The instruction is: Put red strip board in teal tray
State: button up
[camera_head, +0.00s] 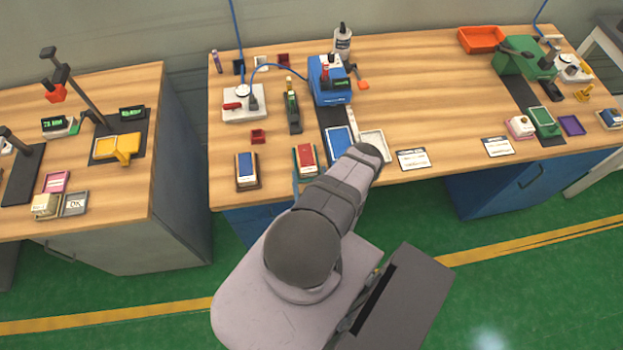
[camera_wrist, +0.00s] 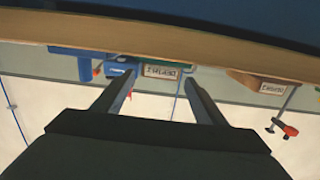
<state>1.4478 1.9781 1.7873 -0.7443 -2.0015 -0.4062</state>
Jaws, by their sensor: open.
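The wrist view looks past the table edge towards the wall. In the head view my arm reaches the table's front edge and hides the gripper.
A white tray (camera_head: 373,146) lies beside my arm. A blue device (camera_head: 329,82) stands behind. The table's right-centre is mostly clear.

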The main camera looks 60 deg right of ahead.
aim_at(305, 168)
jog(key=shift+b+v, duration=0.3)
jog(key=shift+v, duration=0.7)
